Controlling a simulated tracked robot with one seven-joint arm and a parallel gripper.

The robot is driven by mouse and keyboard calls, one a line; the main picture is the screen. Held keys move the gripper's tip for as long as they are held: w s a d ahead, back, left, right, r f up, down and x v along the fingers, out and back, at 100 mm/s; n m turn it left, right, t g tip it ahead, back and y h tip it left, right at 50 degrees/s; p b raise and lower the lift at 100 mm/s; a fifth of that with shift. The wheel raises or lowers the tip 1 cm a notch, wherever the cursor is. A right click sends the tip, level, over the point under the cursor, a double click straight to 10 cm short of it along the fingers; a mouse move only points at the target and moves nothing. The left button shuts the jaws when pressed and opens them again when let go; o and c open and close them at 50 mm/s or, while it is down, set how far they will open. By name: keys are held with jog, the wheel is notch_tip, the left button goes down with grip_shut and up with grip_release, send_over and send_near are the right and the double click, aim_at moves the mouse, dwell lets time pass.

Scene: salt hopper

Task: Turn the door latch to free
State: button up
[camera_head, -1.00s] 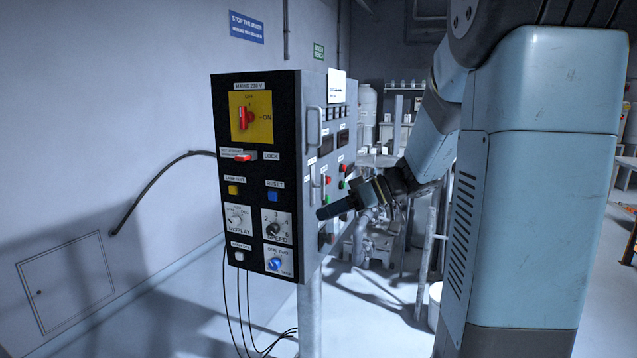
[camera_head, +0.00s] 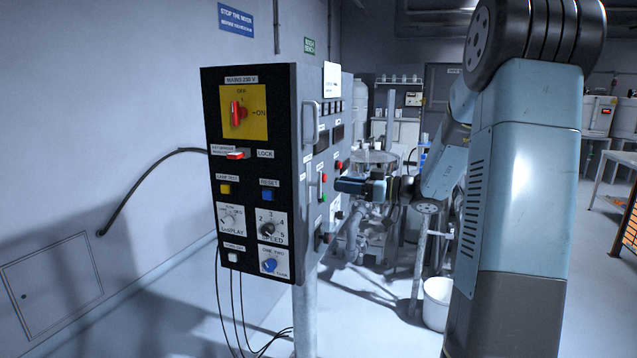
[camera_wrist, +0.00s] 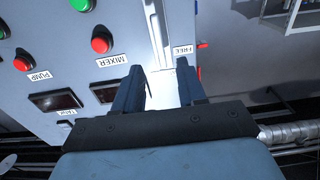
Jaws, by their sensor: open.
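The door latch appears as a slim metal lever (camera_head: 320,185) on the grey side of the control cabinet (camera_head: 308,240). In the wrist view a silver upright bar (camera_wrist: 156,28), which looks like this lever, is just beyond my fingertips, beside an upside-down FREE label (camera_wrist: 183,50). My gripper (camera_head: 338,185) points left at that side, close to the lever. In the wrist view its two fingers (camera_wrist: 158,70) are apart, with a pale patch between them. I cannot tell whether they touch the lever.
A door handle (camera_head: 308,124) is above the lever. Red MIXER (camera_wrist: 101,44) and PUMP (camera_wrist: 22,62) buttons are close to the fingers. The black front panel carries a red mains switch (camera_head: 237,113). A white bucket (camera_head: 437,303) stands on the floor at right.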

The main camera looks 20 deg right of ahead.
aim_at(321, 181)
jog(key=x, duration=0.8)
grip_shut()
jog(key=shift+a, duration=0.1)
jog(key=shift+r, duration=0.1)
